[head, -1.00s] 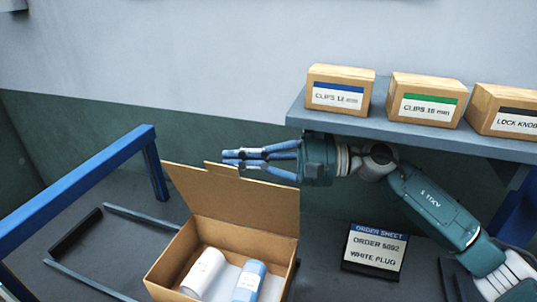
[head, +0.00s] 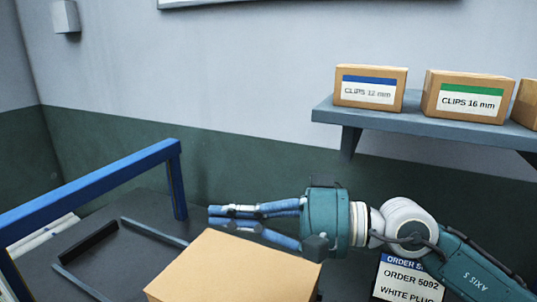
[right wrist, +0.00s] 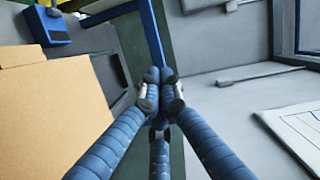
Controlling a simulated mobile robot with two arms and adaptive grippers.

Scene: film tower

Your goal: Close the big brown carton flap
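The big brown carton's flap (head: 235,268) lies folded over the carton's opening and looks about flat; the carton's contents are hidden under it. The lower part of the carton is cut off by the picture's bottom edge. In the right wrist view the flap (right wrist: 50,115) fills the left side. My right gripper (head: 214,216) has its blue fingers pointing left, along the far edge of the flap; I cannot tell whether they touch it. In the right wrist view its fingertips (right wrist: 160,88) are together with nothing between them. My left gripper is not in view.
A blue rail frame (head: 100,185) stands at the left. A dark bracket outline (head: 90,243) lies on the table beyond the carton. The order sheet stand (head: 408,280) is at the right, below my arm. A shelf (head: 400,118) with labelled boxes (head: 370,88) hangs above.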

